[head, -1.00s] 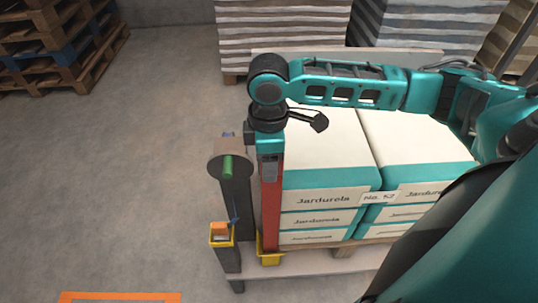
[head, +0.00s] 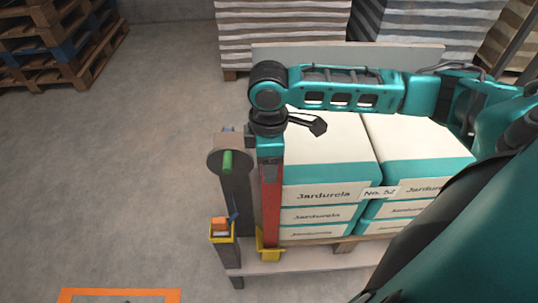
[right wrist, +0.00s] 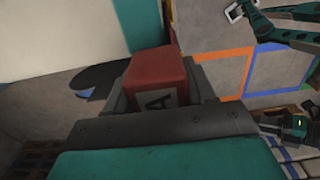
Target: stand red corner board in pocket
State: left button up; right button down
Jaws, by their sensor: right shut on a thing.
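The red corner board (head: 271,208) stands about upright at the front left corner of the sack stack. My right gripper (head: 270,160) is shut on its upper part from above. The board's end with a dark letter on a pale label also shows between the fingers in the right wrist view (right wrist: 158,82). The yellow pocket (head: 270,254) is at the board's foot. The foot meets the pocket and looks to be inside its rim, but how deep is hidden.
White and teal sacks (head: 325,195) stand just right of the board. A grey post (head: 238,195) with a dark disc and green handle stands close on its left, with a second yellow holder (head: 221,237). Open floor (head: 110,190) lies left.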

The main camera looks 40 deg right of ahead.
jog(key=shift+c, duration=1.5)
grip_release()
notch_tip(320, 180, up, 13)
jog(key=shift+p, duration=1.2)
